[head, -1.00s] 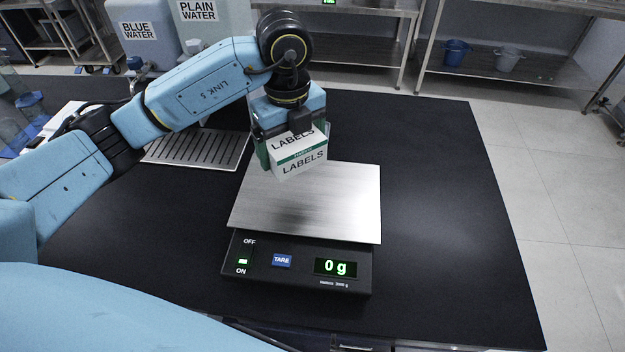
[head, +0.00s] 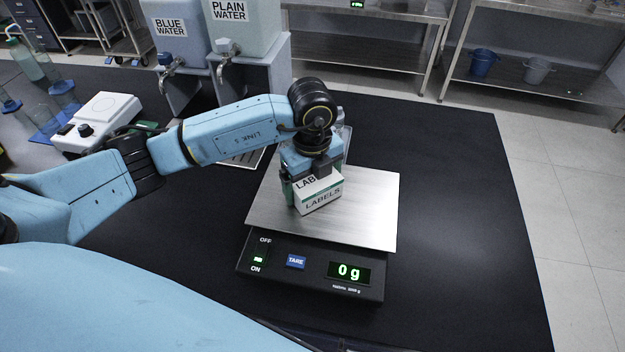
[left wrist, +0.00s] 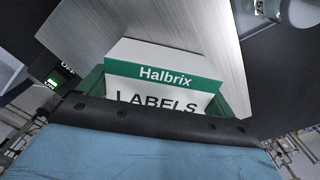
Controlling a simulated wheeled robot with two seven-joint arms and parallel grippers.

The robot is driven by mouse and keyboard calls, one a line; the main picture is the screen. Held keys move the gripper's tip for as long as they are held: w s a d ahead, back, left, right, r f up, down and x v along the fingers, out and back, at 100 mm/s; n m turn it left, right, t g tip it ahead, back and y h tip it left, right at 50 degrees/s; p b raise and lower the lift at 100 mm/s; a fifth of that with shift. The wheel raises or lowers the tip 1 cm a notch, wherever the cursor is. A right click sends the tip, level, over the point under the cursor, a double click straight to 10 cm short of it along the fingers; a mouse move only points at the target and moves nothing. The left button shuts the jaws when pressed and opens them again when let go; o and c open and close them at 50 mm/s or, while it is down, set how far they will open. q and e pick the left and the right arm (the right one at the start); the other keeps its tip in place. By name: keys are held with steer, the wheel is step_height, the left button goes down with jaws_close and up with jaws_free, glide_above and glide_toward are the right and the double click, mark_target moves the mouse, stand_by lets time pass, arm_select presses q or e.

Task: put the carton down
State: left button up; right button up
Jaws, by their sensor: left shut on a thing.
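The carton (head: 319,195) is a white box with a green band and the word LABELS. My left gripper (head: 314,180) is shut on it and holds it over the left part of the scale's steel plate (head: 366,205). The scale's display (head: 349,272) reads 0 g, and I cannot tell whether the carton touches the plate. In the left wrist view the carton (left wrist: 165,75) sits between the green fingers, with the plate (left wrist: 185,25) beyond it. My right gripper is not in view.
Blue water (head: 180,35) and plain water (head: 243,28) tanks with taps stand at the back left. A white device (head: 98,122) and glassware (head: 62,92) are at the left. A clear vessel stands just behind my gripper. The black table (head: 455,200) is bare right of the scale.

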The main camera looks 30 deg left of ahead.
arm_select(q)
steer(key=shift+f, duration=0.1)
steer(key=o, duration=0.8)
step_height(320, 180, up, 12)
steer(key=shift+r+b, duration=0.2)
steer(key=shift+b, duration=0.1)
